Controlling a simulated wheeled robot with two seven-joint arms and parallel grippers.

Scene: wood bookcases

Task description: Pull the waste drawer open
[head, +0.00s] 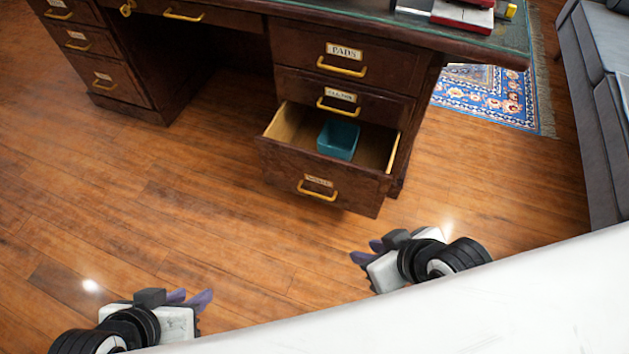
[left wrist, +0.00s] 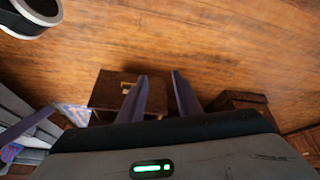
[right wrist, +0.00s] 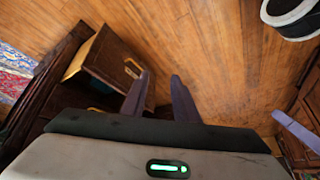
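The waste drawer (head: 318,178) is the bottom drawer of the right pedestal in the dark wood desk. It stands pulled out, showing its pale inside and a teal square bin (head: 338,138). Its front has a small label, too small to read surely, and a yellow handle (head: 317,196). The drawer front also shows in the right wrist view (right wrist: 120,65). My right gripper (head: 362,253) is open and empty, below and right of the drawer front, apart from the handle. My left gripper (head: 200,297) is open and empty, farther off at the lower left.
Two shut drawers, the upper labelled PADS (head: 345,62), sit above the open one. A left pedestal (head: 105,70) has more drawers. A blue patterned rug (head: 490,97) and a grey sofa (head: 598,110) lie to the right. The wood floor (head: 150,200) before the desk is clear.

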